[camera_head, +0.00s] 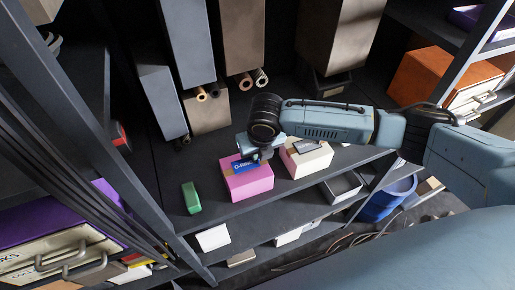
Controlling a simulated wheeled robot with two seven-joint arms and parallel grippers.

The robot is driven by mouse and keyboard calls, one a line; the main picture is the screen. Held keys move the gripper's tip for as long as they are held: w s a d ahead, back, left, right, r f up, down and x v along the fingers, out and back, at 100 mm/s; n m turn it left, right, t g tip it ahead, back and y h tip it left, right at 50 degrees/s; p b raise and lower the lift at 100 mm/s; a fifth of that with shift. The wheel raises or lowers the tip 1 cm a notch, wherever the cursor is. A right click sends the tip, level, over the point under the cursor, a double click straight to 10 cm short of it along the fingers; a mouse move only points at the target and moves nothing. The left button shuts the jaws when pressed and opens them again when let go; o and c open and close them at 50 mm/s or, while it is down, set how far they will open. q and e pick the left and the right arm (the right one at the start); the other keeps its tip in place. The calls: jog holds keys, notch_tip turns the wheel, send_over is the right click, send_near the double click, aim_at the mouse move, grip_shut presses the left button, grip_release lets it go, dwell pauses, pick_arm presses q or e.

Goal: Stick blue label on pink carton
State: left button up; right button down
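The pink carton (249,184) stands on the dark shelf in the middle of the view. The blue label (243,166), with white lettering, is at the top of the pink carton, over its left part. My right arm comes in from the right, and its gripper (258,156) points down directly above the carton, at the label's right end. The gripper hides that end of the label and part of the carton top. Its fingertips are too small and covered to show whether they grip the label. I cannot tell whether the label touches the carton. My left gripper is not in view.
A white carton (306,161) stands close to the right of the pink one, under my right forearm. A green block (191,198) lies to the left. Tall grey boxes (162,100) and tubes (260,78) are behind. A dark upright (95,140) bounds the left side.

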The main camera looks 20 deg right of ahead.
jog(key=shift+s+f, duration=0.1)
jog(key=shift+f, duration=0.6)
dwell(1.3)
jog(key=c, duration=1.6)
grip_release()
jog(key=shift+o, duration=0.2)
jog(key=v, duration=1.3)
jog(key=shift+r, duration=0.2)
